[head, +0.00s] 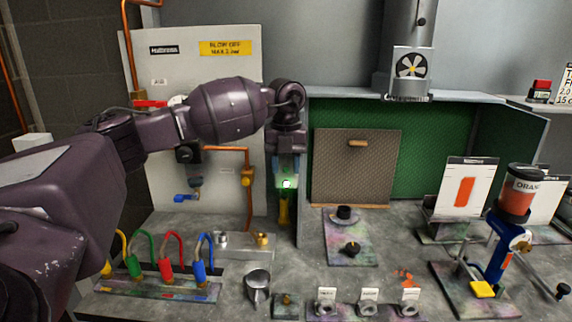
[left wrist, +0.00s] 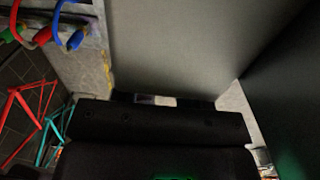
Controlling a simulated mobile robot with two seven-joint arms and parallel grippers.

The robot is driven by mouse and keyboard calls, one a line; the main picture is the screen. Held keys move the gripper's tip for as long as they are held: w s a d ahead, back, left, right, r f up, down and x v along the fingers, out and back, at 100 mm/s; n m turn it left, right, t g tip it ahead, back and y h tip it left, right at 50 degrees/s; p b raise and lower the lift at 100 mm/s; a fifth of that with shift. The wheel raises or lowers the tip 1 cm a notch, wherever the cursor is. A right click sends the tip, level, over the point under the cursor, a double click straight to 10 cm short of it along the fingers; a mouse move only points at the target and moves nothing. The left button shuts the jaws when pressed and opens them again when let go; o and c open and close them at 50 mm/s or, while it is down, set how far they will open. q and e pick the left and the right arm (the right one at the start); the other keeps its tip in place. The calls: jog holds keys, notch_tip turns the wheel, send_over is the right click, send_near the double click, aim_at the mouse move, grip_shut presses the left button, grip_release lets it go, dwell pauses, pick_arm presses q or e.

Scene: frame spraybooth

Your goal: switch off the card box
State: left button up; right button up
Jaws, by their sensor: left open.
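I cannot pick out the card box with certainty in either view. A small black box with a red top (head: 541,88) sits on the ledge at the far right of the head view, but I cannot tell whether it is the card box. My left gripper (head: 286,182) is in the middle of the head view, by the left edge of the green-lined booth, with a bright green light on or at it. It is open, and I see nothing held. In the left wrist view a large plain grey panel (left wrist: 185,45) fills the space ahead. My right gripper is not in view.
A rack of coloured hoses (head: 165,275) stands at the left front. A metal cup (head: 257,286) and small labelled rings (head: 368,303) are at the front. A blue stand with an orange cup (head: 520,190) is at the right. A brown perforated board (head: 355,170) leans in the booth.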

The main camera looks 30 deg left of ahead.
pick_arm(q)
grip_shut()
